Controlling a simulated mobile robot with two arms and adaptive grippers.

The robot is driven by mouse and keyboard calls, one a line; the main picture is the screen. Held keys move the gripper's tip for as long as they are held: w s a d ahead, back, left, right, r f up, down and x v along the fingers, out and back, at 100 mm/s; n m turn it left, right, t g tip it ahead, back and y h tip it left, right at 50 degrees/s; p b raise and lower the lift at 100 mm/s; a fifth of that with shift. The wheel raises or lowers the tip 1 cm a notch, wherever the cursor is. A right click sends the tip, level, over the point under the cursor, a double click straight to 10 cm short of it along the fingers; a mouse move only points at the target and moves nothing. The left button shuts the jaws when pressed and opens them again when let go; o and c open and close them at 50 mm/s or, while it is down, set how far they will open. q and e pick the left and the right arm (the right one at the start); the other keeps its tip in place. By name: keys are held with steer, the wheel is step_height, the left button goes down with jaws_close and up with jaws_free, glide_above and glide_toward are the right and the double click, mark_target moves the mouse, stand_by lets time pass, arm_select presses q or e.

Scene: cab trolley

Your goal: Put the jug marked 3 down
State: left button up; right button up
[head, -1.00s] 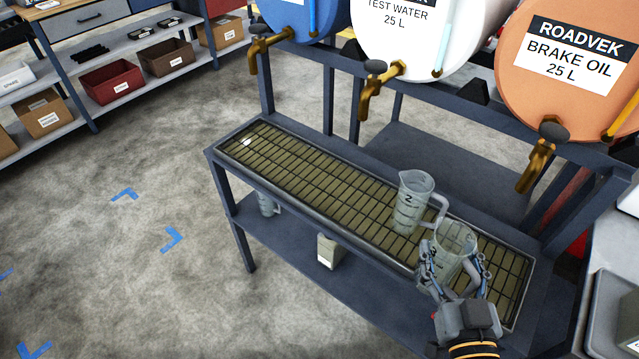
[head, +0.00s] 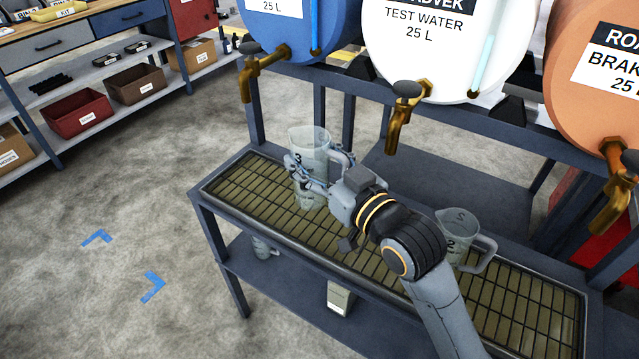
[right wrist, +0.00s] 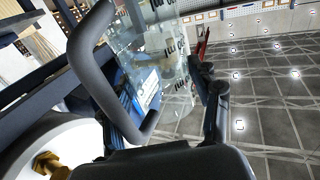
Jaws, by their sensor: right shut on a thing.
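The clear jug marked 3 (head: 313,147) is upright over the left part of the drip grating (head: 243,180) in the head view. Its grey handle is on the right, towards my arm. My right gripper (head: 306,178) is shut around the jug's body. I cannot tell whether the jug's base touches the grating. In the right wrist view the jug (right wrist: 160,45) fills the space between the fingers (right wrist: 168,95), with its handle at the left. The jug marked 2 (head: 457,232) stands on the grating to the right, partly behind my arm. My left gripper is not in view.
Brass taps (head: 258,72) hang from the blue, white (head: 400,112) and orange drums (head: 615,85) behind the grating. A lower shelf (head: 290,275) holds a small jug (head: 265,247) and a pale box (head: 339,298). Bare grating lies left of the held jug.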

steer(key=w+f, duration=0.2)
steer(key=w, duration=0.2)
steer(key=shift+w+a+f, duration=0.25)
steer(key=shift+a+f, duration=0.1)
steer(key=shift+f, duration=0.05)
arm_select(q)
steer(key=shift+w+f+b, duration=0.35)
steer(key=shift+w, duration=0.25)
arm_select(e)
steer(key=w+f, duration=0.4)
steer(key=f, duration=0.3)
steer(key=shift+a+f, duration=0.35)
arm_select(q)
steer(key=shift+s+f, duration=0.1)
arm_select(e)
steer(key=shift+f, duration=0.1)
steer(key=o, duration=1.2)
steer(key=shift+s+f, duration=0.1)
